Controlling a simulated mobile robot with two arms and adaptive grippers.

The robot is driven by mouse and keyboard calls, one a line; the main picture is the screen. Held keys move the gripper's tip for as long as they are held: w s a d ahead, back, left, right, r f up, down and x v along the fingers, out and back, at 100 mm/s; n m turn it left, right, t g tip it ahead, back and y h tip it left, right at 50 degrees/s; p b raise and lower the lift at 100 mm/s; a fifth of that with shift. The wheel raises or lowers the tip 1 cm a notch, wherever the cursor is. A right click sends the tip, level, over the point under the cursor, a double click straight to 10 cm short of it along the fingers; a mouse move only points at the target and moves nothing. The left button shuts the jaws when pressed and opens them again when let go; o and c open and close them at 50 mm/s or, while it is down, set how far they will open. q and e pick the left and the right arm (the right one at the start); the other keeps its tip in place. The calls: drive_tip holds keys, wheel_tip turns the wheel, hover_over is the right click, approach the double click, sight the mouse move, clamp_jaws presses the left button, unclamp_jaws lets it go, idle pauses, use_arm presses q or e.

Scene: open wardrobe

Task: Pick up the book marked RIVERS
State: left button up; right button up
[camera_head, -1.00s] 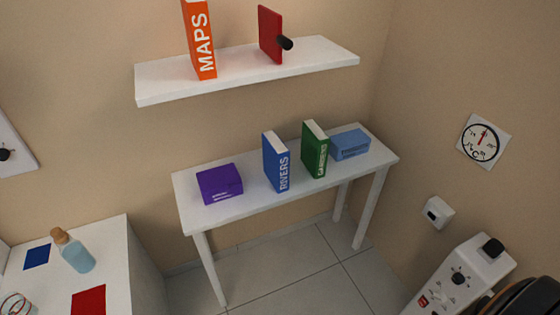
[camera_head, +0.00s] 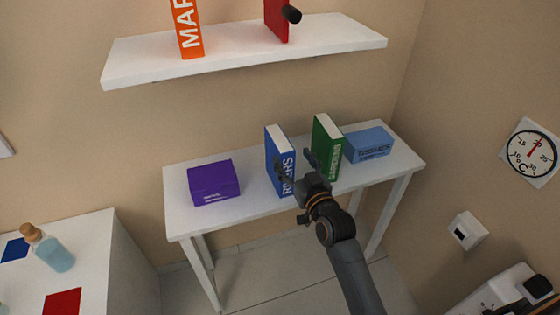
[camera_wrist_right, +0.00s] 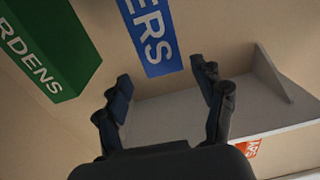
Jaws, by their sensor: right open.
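The blue book marked RIVERS (camera_head: 276,158) stands upright on the white table (camera_head: 240,212), between a purple box and a green book. My right gripper (camera_head: 296,170) is in front of it and covers part of its spine in the head view. In the right wrist view the blue book (camera_wrist_right: 150,35) is straight ahead, and the open right fingers (camera_wrist_right: 163,88) point at it with nothing between them. I cannot tell whether a fingertip touches the book. My left gripper is not in view.
The green book (camera_head: 325,145) stands close to the right of RIVERS, with a light-blue box (camera_head: 368,145) beyond. The purple box (camera_head: 213,182) lies to the left with a gap. A white shelf (camera_head: 240,60) with an orange book (camera_head: 187,28) and red book (camera_head: 277,20) hangs above.

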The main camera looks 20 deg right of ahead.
sight(279, 138)
drive_tip(key=w, duration=0.3)
drive_tip(key=shift+f, duration=0.1)
drive_tip(key=shift+w+a, duration=0.2)
drive_tip(key=shift+w, duration=0.7)
drive_tip(key=w, duration=0.4)
drive_tip(key=shift+w+a+f, duration=0.15)
drive_tip(key=shift+a+f, duration=0.05)
drive_tip(key=shift+a, duration=0.15)
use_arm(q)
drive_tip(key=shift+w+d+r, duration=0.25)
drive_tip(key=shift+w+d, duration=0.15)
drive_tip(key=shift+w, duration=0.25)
use_arm(e)
drive_tip(key=shift+c, duration=0.4)
clamp_jaws()
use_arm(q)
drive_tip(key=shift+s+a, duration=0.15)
use_arm(e)
drive_tip(key=shift+r, duration=0.15)
